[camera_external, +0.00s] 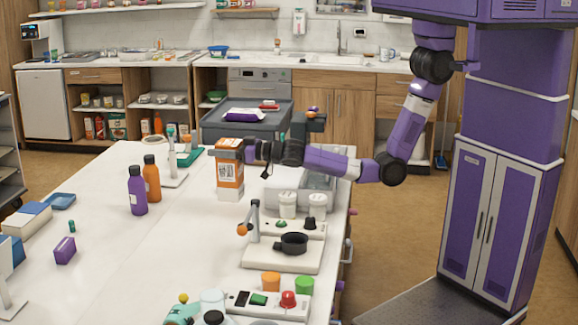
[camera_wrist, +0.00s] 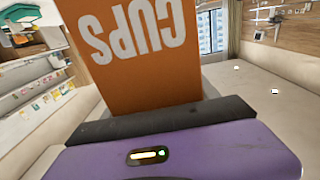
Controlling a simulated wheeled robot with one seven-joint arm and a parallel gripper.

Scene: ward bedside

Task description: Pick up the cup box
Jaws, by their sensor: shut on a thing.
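The cup box (camera_external: 229,172) is an orange and white carton with a printed white label. It is upright above the white table (camera_external: 110,262), near the table's middle; whether its bottom touches the table is hard to tell. My gripper (camera_external: 236,150) reaches it from the right and is shut on its upper part. In the wrist view the orange box (camera_wrist: 130,50) fills the upper middle, with "CUPS" upside down. The dark edge of my gripper (camera_wrist: 160,118) lies against it, and the fingertips are not clearly seen.
Purple (camera_external: 137,190) and orange (camera_external: 152,178) bottles stand left of the box. White containers (camera_external: 288,205) and a black pan (camera_external: 292,243) are at its right and front. A grey cart (camera_external: 215,127) stands behind. The table's left middle is mostly clear.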

